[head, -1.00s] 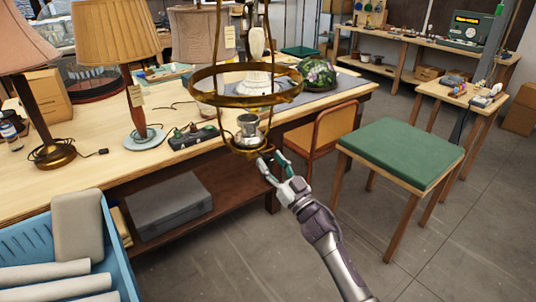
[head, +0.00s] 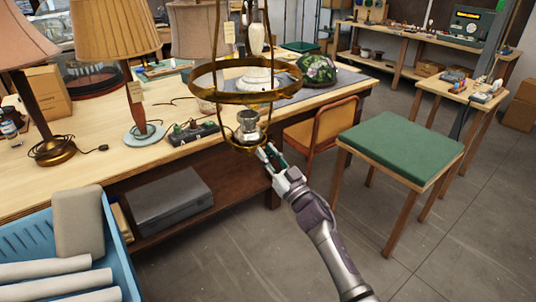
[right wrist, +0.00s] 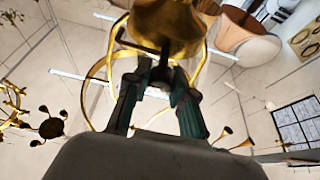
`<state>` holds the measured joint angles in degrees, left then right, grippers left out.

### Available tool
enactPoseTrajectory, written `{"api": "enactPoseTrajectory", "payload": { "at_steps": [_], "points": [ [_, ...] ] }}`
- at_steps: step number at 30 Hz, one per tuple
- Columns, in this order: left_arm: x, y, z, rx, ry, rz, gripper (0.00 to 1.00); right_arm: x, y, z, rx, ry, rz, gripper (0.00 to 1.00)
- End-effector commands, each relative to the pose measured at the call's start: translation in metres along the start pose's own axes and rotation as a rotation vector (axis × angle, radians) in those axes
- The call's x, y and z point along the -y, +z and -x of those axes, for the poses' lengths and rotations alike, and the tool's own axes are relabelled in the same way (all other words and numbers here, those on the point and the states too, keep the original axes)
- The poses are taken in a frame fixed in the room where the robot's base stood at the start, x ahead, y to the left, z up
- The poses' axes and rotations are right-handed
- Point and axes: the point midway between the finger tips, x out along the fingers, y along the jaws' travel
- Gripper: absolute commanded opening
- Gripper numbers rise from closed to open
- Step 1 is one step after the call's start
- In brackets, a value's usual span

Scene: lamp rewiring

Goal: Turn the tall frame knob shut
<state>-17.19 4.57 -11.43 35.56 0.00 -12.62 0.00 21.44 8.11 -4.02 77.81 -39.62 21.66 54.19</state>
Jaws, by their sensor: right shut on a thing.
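The tall brass frame hangs in the middle of the head view, with a wide ring (head: 207,92) and a silver burner (head: 248,123) in a brass cup at its bottom. My right gripper (head: 268,152) is at the lower right of this cup, fingers drawn together. In the right wrist view, the brass cup (right wrist: 168,22) is above the fingers, and a small dark knob (right wrist: 158,72) lies between the fingertips (right wrist: 160,82). The fingers partly hide the knob, and its turn angle cannot be told. My left gripper is not in view.
The workbench (head: 110,170) behind the frame carries several lamps and a melon-like shade (head: 319,71). A green-topped stool (head: 402,143) and an orange chair (head: 322,128) stand to the right. A blue crate (head: 122,262) with pale rolls is at lower left.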

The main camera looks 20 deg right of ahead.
Motion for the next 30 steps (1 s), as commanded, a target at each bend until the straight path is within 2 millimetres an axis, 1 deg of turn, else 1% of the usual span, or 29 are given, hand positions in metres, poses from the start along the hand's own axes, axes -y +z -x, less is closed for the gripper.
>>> {"api": "enactPoseTrajectory", "payload": {
  "at_steps": [5, 11, 21, 30],
  "points": [
    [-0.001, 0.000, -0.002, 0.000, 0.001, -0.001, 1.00, 0.000, 0.000, 0.000, 0.000, -0.015, 0.033, 0.00],
    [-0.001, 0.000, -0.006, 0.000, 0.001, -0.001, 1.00, 0.000, 0.001, 0.001, 0.001, -0.056, 0.129, 0.00],
    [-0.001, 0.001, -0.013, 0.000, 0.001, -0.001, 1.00, 0.000, 0.001, 0.001, 0.001, -0.175, 0.409, 0.00],
    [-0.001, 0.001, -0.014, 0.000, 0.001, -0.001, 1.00, 0.001, 0.001, 0.000, 0.001, -0.287, 0.671, 0.00]
  ]
}}
